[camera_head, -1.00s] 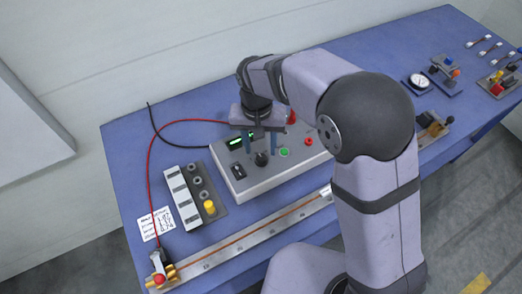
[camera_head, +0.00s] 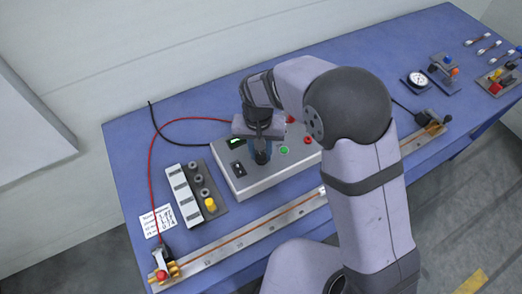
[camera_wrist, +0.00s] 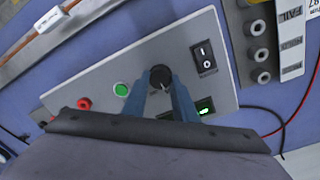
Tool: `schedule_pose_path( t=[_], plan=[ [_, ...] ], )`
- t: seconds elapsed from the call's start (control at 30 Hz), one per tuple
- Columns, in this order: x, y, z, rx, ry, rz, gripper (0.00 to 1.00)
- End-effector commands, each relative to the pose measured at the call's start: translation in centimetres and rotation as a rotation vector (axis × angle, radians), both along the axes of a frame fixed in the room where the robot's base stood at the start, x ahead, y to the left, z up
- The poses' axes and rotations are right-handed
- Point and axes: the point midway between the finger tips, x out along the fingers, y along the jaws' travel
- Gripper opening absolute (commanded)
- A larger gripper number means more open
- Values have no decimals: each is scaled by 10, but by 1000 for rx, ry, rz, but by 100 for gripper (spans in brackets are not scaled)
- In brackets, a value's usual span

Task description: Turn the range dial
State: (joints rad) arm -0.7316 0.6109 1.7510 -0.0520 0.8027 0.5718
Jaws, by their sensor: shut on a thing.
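The range dial is a black round knob (camera_wrist: 160,77) on the grey instrument box (camera_wrist: 110,80). In the head view the knob (camera_head: 262,158) shows just below my gripper. My gripper (camera_wrist: 161,84) is shut on the dial, with one blue finger on each side of it. The gripper points down at the box's top panel (camera_head: 240,185). The fingers and the gripper body hide part of the panel and part of the green display (camera_wrist: 205,106).
A black rocker switch (camera_wrist: 204,57), a green button (camera_wrist: 121,89) and a red button (camera_wrist: 84,104) sit near the dial. A block with grey posts and a yellow knob (camera_head: 210,204) stands left of the box. A metal rail (camera_head: 240,243) lies in front.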

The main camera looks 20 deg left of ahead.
Motion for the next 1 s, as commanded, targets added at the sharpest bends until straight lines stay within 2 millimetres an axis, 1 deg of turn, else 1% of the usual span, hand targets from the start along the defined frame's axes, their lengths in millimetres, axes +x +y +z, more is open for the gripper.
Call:
schedule_pose_path(
  t=[0.17, 0.37, 0.57, 1.0],
  plan=[
    [0, 0, 0, -1, 0, 20, 3],
    [0, 0, 0, -1, -1, 95, 3],
    [0, 0, 1, -1, -1, 234, 3],
    [-1, 1, 1, 0, -2, 599, 3]
  ],
)
